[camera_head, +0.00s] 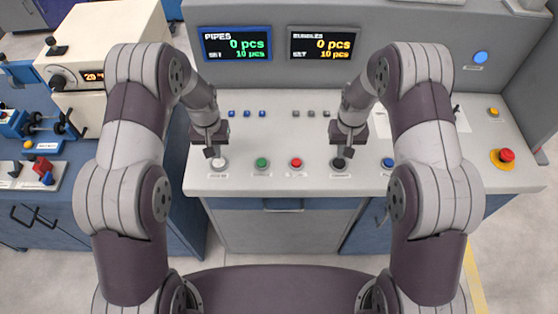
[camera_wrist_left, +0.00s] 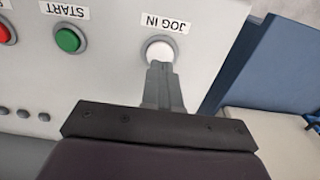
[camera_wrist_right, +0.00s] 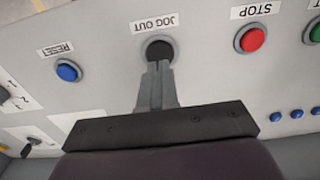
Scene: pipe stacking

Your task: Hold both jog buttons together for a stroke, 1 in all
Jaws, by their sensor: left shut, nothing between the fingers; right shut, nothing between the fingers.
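The white JOG IN button (camera_head: 218,163) sits at the left front of the console; it also shows in the left wrist view (camera_wrist_left: 160,50). The fingers partly cover both buttons; I cannot tell whether either is touched or pressed.
Between them are the green START button (camera_head: 262,163) and red STOP button (camera_head: 296,163). The blue RESET button (camera_head: 388,163) and a red emergency stop (camera_head: 506,155) lie to the right. The PIPES display (camera_head: 236,44) and BUNDLES display (camera_head: 322,44) both read 0 pcs.

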